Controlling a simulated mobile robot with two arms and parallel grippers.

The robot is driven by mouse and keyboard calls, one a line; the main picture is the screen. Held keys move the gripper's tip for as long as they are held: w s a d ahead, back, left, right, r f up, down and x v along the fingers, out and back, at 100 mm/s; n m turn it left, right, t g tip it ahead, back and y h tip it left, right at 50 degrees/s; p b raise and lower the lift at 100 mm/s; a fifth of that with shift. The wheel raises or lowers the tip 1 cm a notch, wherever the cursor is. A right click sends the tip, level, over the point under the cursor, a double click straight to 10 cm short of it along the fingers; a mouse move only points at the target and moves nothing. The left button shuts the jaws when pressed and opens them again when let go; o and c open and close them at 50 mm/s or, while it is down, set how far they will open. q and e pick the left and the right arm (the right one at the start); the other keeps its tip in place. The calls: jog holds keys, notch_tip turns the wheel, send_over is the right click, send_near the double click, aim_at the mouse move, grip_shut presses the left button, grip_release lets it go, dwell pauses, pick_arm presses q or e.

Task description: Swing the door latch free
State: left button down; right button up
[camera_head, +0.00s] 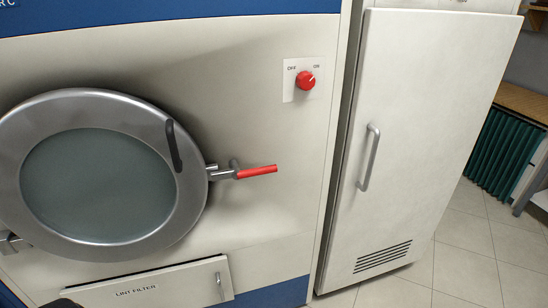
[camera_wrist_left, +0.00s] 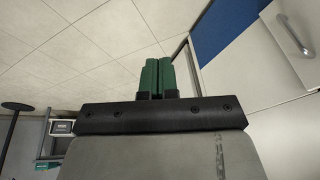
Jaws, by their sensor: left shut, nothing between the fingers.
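The round door (camera_head: 100,175) has a thick steel rim, a grey glass pane and a dark curved handle (camera_head: 174,147); it sits flat against the cream machine front in the head view. The latch (camera_head: 256,171) is right of the rim, a metal piece with a red grip lying almost level and pointing right. Its metal end meets the rim's right edge. My left gripper (camera_wrist_left: 157,62) shows in the left wrist view, its two green fingers shut together and empty, apart from the latch. The latch is not in that view. My right gripper is in neither view.
A red knob (camera_head: 305,80) marked OFF and ON is above the latch. A lint filter panel (camera_head: 150,287) with a handle is below the door. A tall cream cabinet (camera_head: 420,120) stands to the right. The space in front of the latch looks clear.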

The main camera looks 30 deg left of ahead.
pick_arm(q)
jog(key=w+d+r+m+t, duration=0.1)
jog(key=w+r+m+t, duration=0.35)
jog(key=w+r, duration=0.55)
jog(key=w+d+r+m+t+h+p, duration=0.15)
jog(key=w+r+m+t, duration=0.3)
jog(key=r, duration=0.85)
jog(key=w+d+r+m+t+b, duration=0.1)
jog(key=w+d+r+m+t, duration=0.3)
jog(key=w+r, duration=0.6)
jog(key=w+d+r+m+g+h, duration=0.1)
jog(key=d+r+m+g+h, duration=0.4)
jog(key=m, duration=1.1)
jog(key=w+d+r+m+g+h, duration=0.15)
jog(key=d+r+m+h, duration=0.35)
jog(key=r+m+h, duration=0.8)
jog(key=w+a+f+m+g+y, duration=0.5)
jog(key=a+f+m+g+y, duration=0.35)
jog(key=m, duration=0.75)
jog(key=a+r+y, duration=0.3)
jog(key=a+y, duration=0.1)
jog(key=a, duration=0.4)
jog(key=a+r+y, duration=0.4)
jog(key=a, duration=0.4)
jog(key=a+r+m+y, duration=0.1)
jog(key=a+r+y, duration=0.3)
jog(key=a, duration=0.5)
jog(key=shift+w+y+p, duration=0.25)
jog(key=shift+y+p, duration=0.05)
jog(key=shift+y, duration=0.1)
